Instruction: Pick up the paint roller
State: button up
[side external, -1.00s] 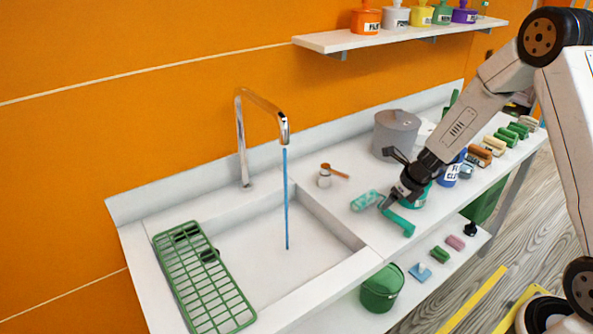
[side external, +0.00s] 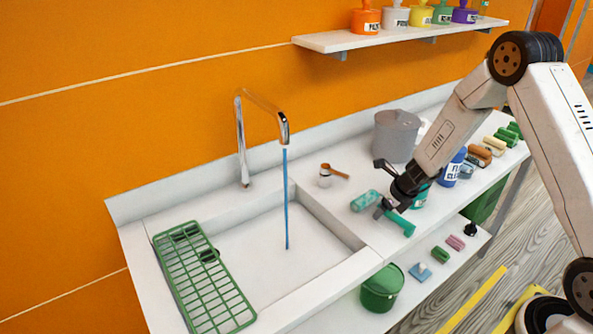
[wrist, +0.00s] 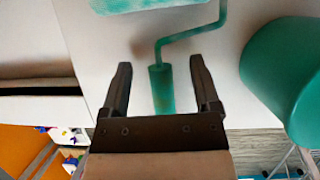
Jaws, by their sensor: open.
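The paint roller lies on the counter right of the sink, with a teal roller head (side external: 366,200) and a green handle (side external: 400,223). My gripper (side external: 383,208) is low over it in the side view. In the wrist view my open gripper (wrist: 158,75) has one finger on each side of the green handle (wrist: 161,90), with a gap on both sides. The bent green rod (wrist: 200,30) leads to the roller head (wrist: 140,3), which is cut off by the top edge. I cannot tell the exact height of the fingers above the counter.
A green container (wrist: 285,75) stands close right of the gripper in the wrist view. A grey pot (side external: 396,135) and a blue labelled bottle (side external: 452,168) stand behind. The sink (side external: 285,250) with running water is to the left; a brown-handled brush (side external: 335,172) lies near its edge.

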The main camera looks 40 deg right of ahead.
jog(key=shift+c, duration=0.2)
grip_shut()
jog(key=shift+r, duration=0.25)
dwell(0.4)
jog(key=shift+r, duration=1.15)
jog(key=s+a+r, duration=0.3)
jog(key=s+r, duration=0.7)
jog(key=s, duration=0.3)
jog(key=shift+s, duration=0.3)
jog(key=shift+a+r, duration=0.1)
jog(key=shift+a, duration=0.05)
